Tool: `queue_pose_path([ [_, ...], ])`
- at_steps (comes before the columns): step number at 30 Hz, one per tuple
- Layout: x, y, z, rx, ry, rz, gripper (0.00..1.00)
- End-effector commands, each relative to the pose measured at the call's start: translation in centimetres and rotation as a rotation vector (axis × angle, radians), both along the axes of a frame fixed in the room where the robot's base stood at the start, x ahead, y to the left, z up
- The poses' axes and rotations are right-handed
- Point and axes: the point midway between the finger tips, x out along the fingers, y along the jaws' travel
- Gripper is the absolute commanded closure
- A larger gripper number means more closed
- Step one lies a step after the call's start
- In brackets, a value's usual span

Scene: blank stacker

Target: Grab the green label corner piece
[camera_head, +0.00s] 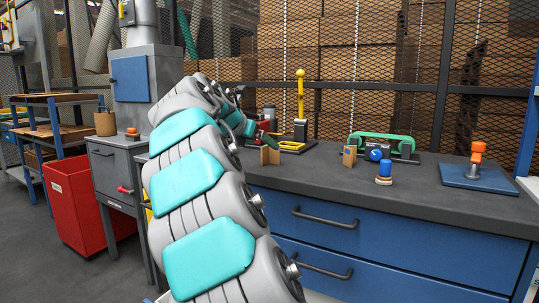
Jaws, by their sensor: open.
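My arm with teal pads reaches from the bottom up and over to the workbench. My gripper (260,136) is open, small in view and partly hidden by my own arm. It is just above and beside a small brown wooden corner piece (270,156), which stands upright on the bench top. I cannot tell whether it touches the piece. A second small brown wooden piece (349,156) stands farther right. No green label can be made out clearly on either piece.
The dark bench top (440,186) also holds a yellow-handled fixture (300,105), a green-handled device (383,138), a blue-and-white stamp-like item (384,174) and an orange-knobbed blue plate (478,178). A red bin (78,205) stands on the floor at left.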

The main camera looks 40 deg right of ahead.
Motion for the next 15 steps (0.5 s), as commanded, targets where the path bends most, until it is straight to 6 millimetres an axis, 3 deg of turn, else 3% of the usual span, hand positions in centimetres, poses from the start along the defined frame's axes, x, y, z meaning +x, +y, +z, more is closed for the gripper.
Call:
queue_pose_path([
  [5,0.8,-1.0,0.4,-0.043,0.043,0.031,0.10],
  [15,2.2,-3.9,-1.5,-0.041,0.043,0.030,0.10],
])
